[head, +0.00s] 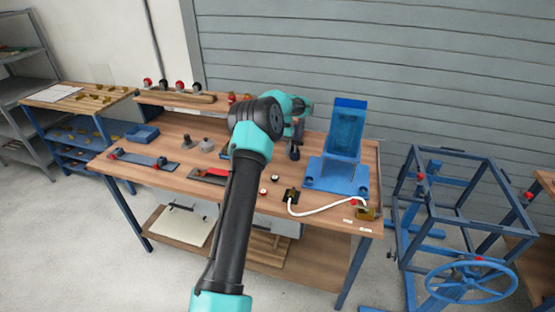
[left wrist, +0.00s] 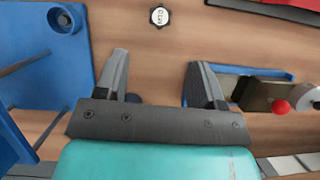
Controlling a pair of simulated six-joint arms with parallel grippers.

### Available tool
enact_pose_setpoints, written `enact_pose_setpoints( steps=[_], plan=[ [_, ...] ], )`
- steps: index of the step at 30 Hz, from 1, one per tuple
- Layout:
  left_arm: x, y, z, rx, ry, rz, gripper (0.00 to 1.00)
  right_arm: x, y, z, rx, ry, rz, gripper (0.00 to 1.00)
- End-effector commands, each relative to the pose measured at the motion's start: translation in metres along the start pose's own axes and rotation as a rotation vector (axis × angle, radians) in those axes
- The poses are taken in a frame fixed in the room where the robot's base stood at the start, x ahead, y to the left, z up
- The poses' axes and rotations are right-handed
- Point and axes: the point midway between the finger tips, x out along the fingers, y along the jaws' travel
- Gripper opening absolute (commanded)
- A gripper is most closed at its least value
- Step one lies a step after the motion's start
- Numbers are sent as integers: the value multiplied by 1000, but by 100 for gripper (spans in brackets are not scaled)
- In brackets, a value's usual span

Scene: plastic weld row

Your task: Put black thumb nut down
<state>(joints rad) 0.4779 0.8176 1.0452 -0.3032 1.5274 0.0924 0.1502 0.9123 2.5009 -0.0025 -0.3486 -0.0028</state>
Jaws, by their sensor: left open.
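The black thumb nut (left wrist: 159,16) is a small black knob with a white marked top. It lies on the wooden bench in the left wrist view, beyond my fingertips and apart from them. My right gripper is not in view.
The blue fixture (head: 342,135) stands at the bench's right end. A white cable (head: 325,209) runs along the front edge. A red-and-black piece (head: 209,175), grey parts (head: 207,145) and a blue bar (head: 143,159) lie to the left. Bench around the nut is clear.

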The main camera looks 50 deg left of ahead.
Motion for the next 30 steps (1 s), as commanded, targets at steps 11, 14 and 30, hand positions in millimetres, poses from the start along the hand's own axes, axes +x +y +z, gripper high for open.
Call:
enact_pose_setpoints(
  steps=[11,14,30],
  plan=[
    [-6,0,0,0,0,0,63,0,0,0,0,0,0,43],
    [-6,0,0,0,1,0,63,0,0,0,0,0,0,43],
    [-39,15,11,129,71,13,63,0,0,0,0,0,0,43]
  ],
)
